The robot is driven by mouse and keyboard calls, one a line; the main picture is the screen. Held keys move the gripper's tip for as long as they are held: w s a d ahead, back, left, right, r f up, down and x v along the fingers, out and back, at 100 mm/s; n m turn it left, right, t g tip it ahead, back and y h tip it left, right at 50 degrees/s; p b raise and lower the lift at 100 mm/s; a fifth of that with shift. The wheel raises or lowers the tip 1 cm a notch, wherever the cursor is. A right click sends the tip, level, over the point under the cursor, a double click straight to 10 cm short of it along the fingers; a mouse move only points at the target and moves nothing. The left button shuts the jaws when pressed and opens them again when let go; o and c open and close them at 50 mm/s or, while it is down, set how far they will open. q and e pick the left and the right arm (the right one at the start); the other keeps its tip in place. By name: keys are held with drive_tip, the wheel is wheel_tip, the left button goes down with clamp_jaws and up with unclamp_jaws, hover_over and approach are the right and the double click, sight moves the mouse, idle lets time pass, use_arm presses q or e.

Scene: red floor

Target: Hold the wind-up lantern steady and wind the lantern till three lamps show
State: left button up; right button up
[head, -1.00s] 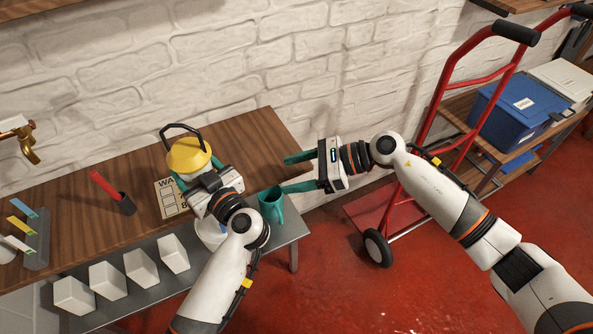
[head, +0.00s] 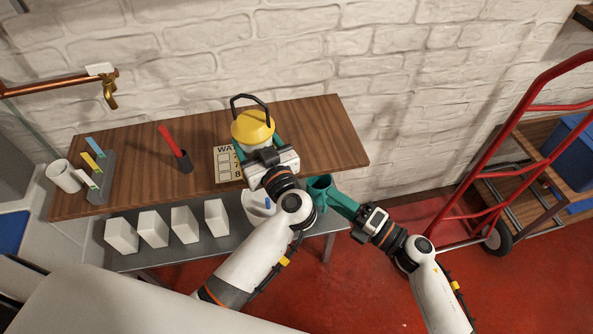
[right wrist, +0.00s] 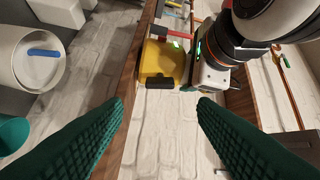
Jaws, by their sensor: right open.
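The wind-up lantern (head: 253,127) has a yellow top and a black carrying handle, and stands on the wooden bench. My left gripper (head: 259,146) is shut on it, with a teal finger on each side. The gripper's body hides its lower part. In the right wrist view the yellow lantern (right wrist: 158,60) shows with a black piece at its near edge. I cannot tell how many lamps are lit. My right gripper (head: 342,199) is open and empty, right of the lantern and apart from it. Its spread fingers (right wrist: 160,110) also show in the right wrist view.
A teal mug (head: 318,188) is close to my right fingers in the head view. A card (head: 224,165) and a red-handled tool in a dark holder (head: 183,161) are left of the lantern. White blocks (head: 185,224) line the lower shelf. A red hand truck (head: 490,165) stands right.

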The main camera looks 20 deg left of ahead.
drive_tip(key=f+x, duration=0.1)
drive_tip(key=x, duration=1)
drive_tip(key=shift+w+a+r, duration=0.2)
drive_tip(key=shift+a+r, duration=0.2)
drive_tip(key=shift+r, duration=0.05)
drive_tip(key=c, duration=0.7)
drive_tip(key=shift+m+h, duration=0.4)
drive_tip(key=shift+m, duration=0.5)
drive_tip(key=o, duration=0.7)
